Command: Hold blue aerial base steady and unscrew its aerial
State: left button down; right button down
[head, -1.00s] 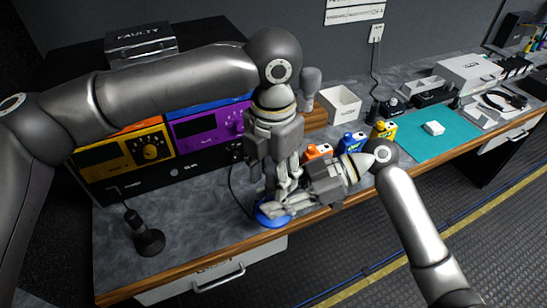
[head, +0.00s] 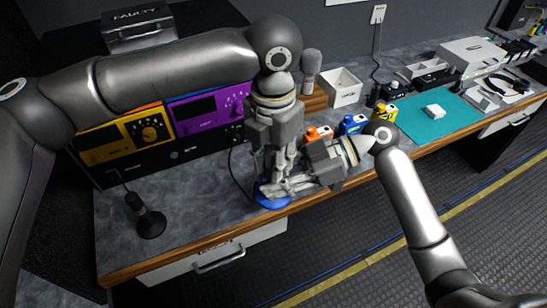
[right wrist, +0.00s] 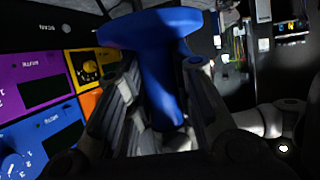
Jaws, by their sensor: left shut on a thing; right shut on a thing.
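The blue aerial base (head: 272,202) stands near the front edge of the bench in the head view, with its round foot showing under the grippers. My right gripper (head: 281,188) comes in from the right, low and nearly level, and is shut on the base. In the right wrist view the base's blue stem (right wrist: 160,85) lies between the fingers, with the wide foot beyond. My left gripper (head: 277,174) points down from above, just over the right fingers, and is shut on the aerial. The aerial itself is hidden by the fingers.
A rack with yellow (head: 128,142) and purple (head: 207,113) units stands behind on the left. A black desk microphone (head: 148,218) stands left of the base. Orange (head: 318,133), blue (head: 352,124) and yellow (head: 386,112) items and a teal mat (head: 437,118) are to the right.

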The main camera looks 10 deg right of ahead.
pick_arm(q)
jog(key=n, duration=0.4)
jog(key=shift+n, duration=0.4)
jog(key=n, duration=1.5)
jog(key=shift+n, duration=0.4)
jog(key=n, duration=0.6)
jog(key=shift+r, duration=0.1)
jog(key=n, duration=1.4)
jog(key=shift+w+n, duration=0.1)
jog(key=shift+n, duration=0.3)
jog(key=n, duration=1.2)
jog(key=shift+r, duration=0.1)
jog(key=shift+r, duration=0.15)
